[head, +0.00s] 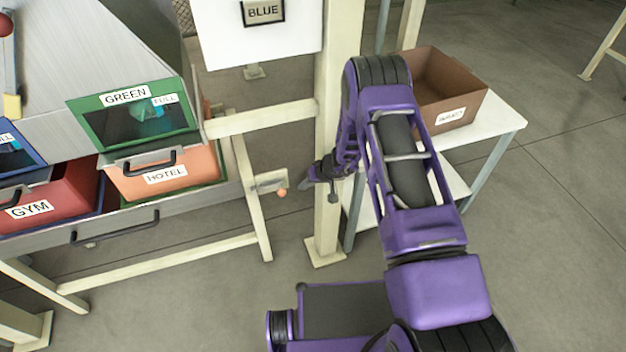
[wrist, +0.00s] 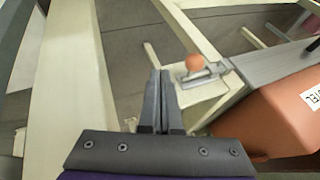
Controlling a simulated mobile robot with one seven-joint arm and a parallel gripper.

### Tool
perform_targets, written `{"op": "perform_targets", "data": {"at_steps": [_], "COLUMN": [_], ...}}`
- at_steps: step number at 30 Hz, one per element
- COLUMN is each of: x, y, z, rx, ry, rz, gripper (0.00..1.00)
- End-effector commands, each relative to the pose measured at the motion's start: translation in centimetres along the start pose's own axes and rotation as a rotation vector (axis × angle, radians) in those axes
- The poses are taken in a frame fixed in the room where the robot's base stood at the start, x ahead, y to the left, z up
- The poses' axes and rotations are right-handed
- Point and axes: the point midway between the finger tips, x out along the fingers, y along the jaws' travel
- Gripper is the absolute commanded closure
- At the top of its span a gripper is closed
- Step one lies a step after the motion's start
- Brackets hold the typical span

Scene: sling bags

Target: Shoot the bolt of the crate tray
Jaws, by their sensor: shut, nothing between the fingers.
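The crate tray (head: 205,204) is a grey drawer on a cream frame at the left in the head view; its grey edge (wrist: 268,70) shows at the right of the wrist view. The bolt's orange knob (head: 282,192) is at the tray's right end, beside a pale plate (head: 268,180) on the frame. In the wrist view the knob (wrist: 194,62) stands on a small metal bolt (wrist: 200,77). My gripper (head: 306,183) is just right of the knob in the head view. In the wrist view its fingers (wrist: 160,74) are together, empty, and left of the knob, apparently apart from it.
A cream post (head: 330,215) stands right beside my gripper. The tray bears an orange HOTEL crate (head: 180,185) and a red GYM crate (head: 60,200). A brown box (head: 455,95) sits on a white table at the right. Floor between frame and post is clear.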

Motion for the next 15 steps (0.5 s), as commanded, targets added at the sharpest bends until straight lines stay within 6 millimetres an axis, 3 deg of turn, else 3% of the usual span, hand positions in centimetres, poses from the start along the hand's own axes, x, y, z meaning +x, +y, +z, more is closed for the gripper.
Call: {"op": "perform_targets", "data": {"at_steps": [6, 15], "x": [1.7, 2.2], "y": [-2.6, -3.2], "z": [0.2, 0.2], "rx": [0.000, -0.001], "ry": [0.000, 0.001], "rz": [0.000, 0.001], "gripper": [1.00, 1.00]}}
